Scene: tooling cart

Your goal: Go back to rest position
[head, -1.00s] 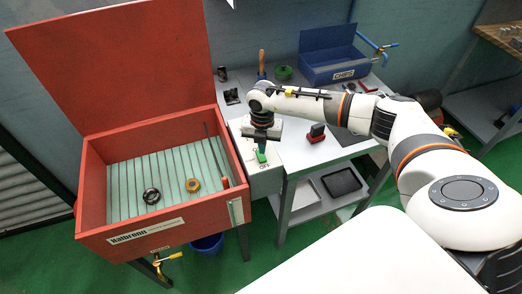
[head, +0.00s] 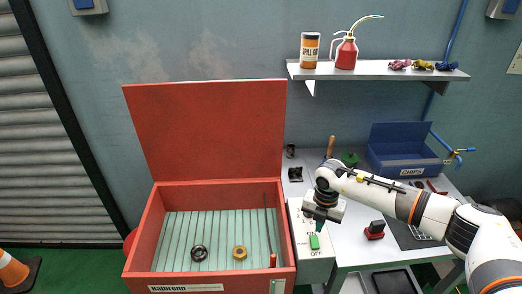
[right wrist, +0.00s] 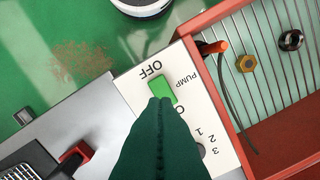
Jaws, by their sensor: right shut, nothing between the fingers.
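My right gripper (head: 319,227) is shut and empty. It hangs over a white control box (head: 306,270) between the red parts washer and the grey work table. Its dark green fingers (right wrist: 163,103) point at a green rocker switch (right wrist: 162,91) marked OFF and PUMP. In the right wrist view the fingertips overlap the switch's edge; I cannot tell whether they touch it. The switch also shows in the head view (head: 314,242), just below the fingertips. My left gripper is not in view.
The red washer (head: 165,190) has its lid up and holds a black ring (head: 198,253) and a brass-coloured nut (head: 240,253). A blue CHIPS bin (head: 400,150) and a small red-and-black block (head: 375,230) are on the table. A shelf (head: 380,73) hangs above.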

